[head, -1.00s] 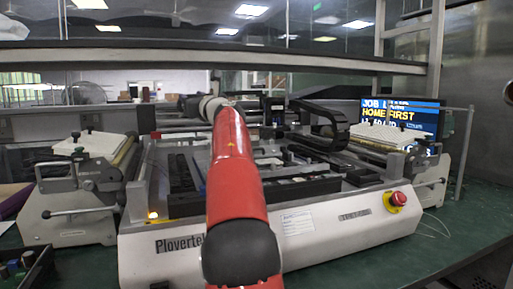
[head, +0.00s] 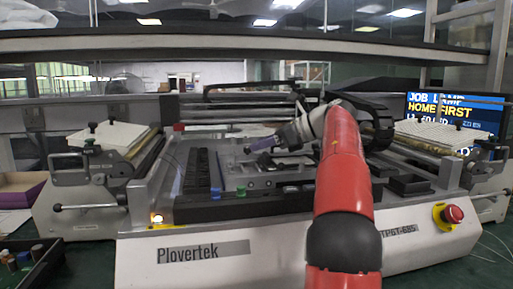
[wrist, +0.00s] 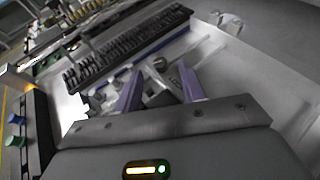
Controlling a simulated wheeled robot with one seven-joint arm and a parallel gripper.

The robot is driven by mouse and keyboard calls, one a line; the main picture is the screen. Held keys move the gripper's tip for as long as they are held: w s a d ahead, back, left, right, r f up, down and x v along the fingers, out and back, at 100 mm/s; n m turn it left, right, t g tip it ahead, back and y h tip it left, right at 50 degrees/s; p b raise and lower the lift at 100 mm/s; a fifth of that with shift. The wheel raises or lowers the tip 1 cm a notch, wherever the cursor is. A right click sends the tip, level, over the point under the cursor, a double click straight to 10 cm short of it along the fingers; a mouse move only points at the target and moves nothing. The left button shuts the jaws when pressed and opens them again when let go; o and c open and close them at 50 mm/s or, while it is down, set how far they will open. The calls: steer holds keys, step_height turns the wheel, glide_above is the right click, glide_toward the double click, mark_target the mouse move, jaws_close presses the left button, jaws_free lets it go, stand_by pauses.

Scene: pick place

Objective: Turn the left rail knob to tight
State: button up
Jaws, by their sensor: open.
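My gripper (wrist: 158,88) has two purple fingers, spread apart with nothing held between them. In the head view it (head: 262,145) hangs over the bed of the white Plovertek machine (head: 290,262), pointing left. In the wrist view a small grey round knob (wrist: 160,63) lies just beyond the fingertips, apart from them. Another grey knob-like part (wrist: 97,103) is left of the left finger. I cannot tell which of these is the left rail knob, or how tight it is. In the head view no rail knob shows clearly.
A dark toothed strip (wrist: 125,45) runs beside the knobs. Blue (head: 215,193) and green (head: 240,191) knobs stand on the front bar. A red emergency button (head: 452,214) is at front right. A screen (head: 455,118) reads "HOME FIRST". A shelf (head: 250,42) crosses above the machine.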

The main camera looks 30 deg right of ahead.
mark_target(254, 160)
steer(key=shift+x, duration=1.45)
jaws_close()
steer(key=shift+a+f+b, duration=0.1)
steer(key=shift+b, duration=0.3)
steer(key=shift+s+a+m+t+h+b, duration=0.1)
steer(key=shift+m+t+h+b, duration=0.4)
steer(key=shift+m+b, duration=0.15)
jaws_free()
